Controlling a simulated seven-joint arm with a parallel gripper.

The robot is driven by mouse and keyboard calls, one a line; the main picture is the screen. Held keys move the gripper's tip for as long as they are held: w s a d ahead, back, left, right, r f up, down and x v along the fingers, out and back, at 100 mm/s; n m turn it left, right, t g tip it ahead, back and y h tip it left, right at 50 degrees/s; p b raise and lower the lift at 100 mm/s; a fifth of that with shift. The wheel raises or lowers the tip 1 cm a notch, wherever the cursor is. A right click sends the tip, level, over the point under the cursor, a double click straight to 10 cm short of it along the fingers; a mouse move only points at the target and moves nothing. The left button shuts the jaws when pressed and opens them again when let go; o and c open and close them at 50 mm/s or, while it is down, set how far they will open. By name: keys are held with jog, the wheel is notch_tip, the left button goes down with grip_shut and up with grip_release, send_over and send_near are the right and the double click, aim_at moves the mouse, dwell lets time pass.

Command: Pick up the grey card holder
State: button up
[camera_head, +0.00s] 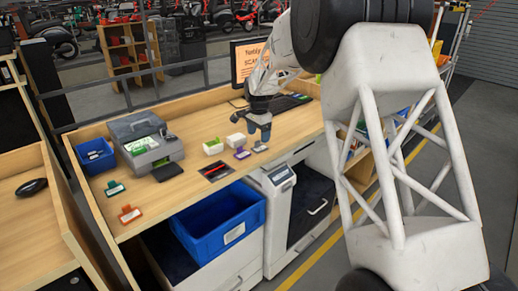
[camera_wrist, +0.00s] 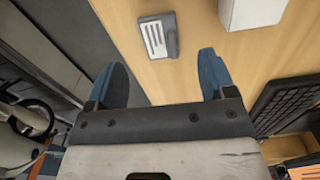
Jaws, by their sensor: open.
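The grey card holder (camera_head: 260,147) lies on the wooden desk near its front edge, just below my gripper in the head view. In the wrist view the grey card holder (camera_wrist: 173,42) shows with its white printed label, ahead of the gap between the two blue fingers. My gripper (camera_head: 260,132) hangs above the desk with its fingers pointing down. In the wrist view my gripper (camera_wrist: 161,62) is open with nothing between its fingers, and apart from the holder.
A purple card holder (camera_head: 242,154) and a white box (camera_head: 236,140) stand close left. A black-and-red card (camera_head: 216,171), green holder (camera_head: 114,188), orange holder (camera_head: 130,214) and printer (camera_head: 148,140) are farther left. A keyboard (camera_head: 290,103) lies behind. A blue crate (camera_head: 220,220) sits below the desk edge.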

aim_at(259, 148)
jog(key=shift+d+f, duration=0.1)
jog(key=shift+f, duration=2.45)
jog(key=c, duration=1)
jog(key=shift+r, duration=0.15)
jog(key=shift+w+r, duration=0.1)
jog(key=shift+r, duration=1.35)
jog(key=shift+s+r, duration=0.2)
jog(key=shift+s, duration=0.1)
jog(key=s+d+r, duration=0.1)
jog(key=s+d, duration=0.2)
jog(key=s, duration=1.2)
jog(key=shift+d+r, duration=0.2)
jog(key=shift+d, duration=0.15)
